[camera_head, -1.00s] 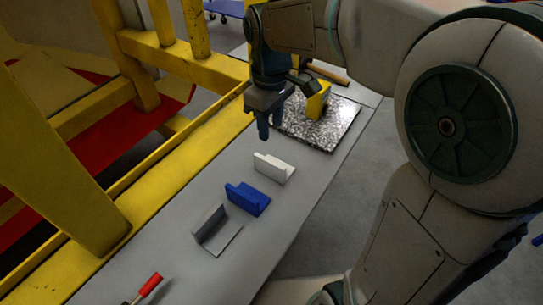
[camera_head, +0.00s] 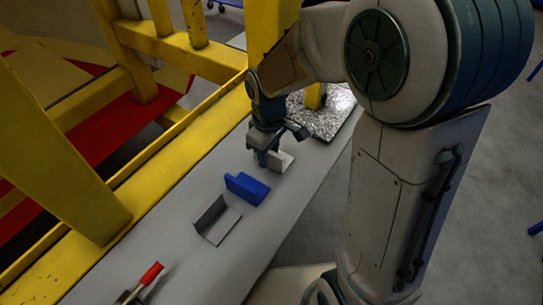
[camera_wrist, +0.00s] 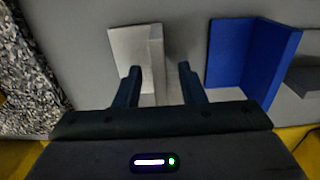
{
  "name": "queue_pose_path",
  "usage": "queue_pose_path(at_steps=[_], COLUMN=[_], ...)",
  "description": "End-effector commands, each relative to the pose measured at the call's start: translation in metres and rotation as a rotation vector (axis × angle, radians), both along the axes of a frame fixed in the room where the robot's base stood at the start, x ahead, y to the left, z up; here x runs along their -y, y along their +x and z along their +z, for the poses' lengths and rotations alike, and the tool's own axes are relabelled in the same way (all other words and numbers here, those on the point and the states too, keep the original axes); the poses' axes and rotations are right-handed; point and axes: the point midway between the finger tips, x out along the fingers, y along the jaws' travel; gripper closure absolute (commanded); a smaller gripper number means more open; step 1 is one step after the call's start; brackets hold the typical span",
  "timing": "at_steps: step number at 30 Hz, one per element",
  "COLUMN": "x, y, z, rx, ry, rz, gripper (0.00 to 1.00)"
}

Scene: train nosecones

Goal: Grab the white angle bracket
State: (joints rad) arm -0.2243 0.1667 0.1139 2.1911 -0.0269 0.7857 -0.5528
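The white angle bracket (camera_wrist: 138,50) lies on the grey bench in the wrist view, with its upright wall between the lines of my two fingers. My gripper (camera_wrist: 160,75) is open, one fingertip on each side of that wall. No clear contact shows. In the head view my gripper (camera_head: 268,158) points down at the white bracket (camera_head: 284,161) and hides part of it.
A blue bracket (camera_head: 246,188) stands close beside the white one, and it also shows in the wrist view (camera_wrist: 250,58). A grey bracket (camera_head: 217,218) and a red-handled tool (camera_head: 150,275) lie nearer. A speckled plate (camera_head: 325,118) lies beyond. Yellow frame posts (camera_head: 70,170) line the left.

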Motion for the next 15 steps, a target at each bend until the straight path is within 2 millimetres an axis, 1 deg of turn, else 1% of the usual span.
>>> queue_pose_path(at_steps=[6,8,9,10,15], x=[-0.0002,-0.0002,-0.0002,-0.0002,-0.0003], y=[0.0002,0.0002,0.0002,0.0002,0.0003], z=[-0.0005,-0.0005,-0.0004,-0.0004,-0.0001], rx=[0.001,0.001,0.001,0.001,0.001], ry=[0.000,0.000,0.000,0.000,0.000], rz=[0.000,0.000,0.000,0.000,0.000], gripper=[0.64,0.80,0.91,1.00,1.00])
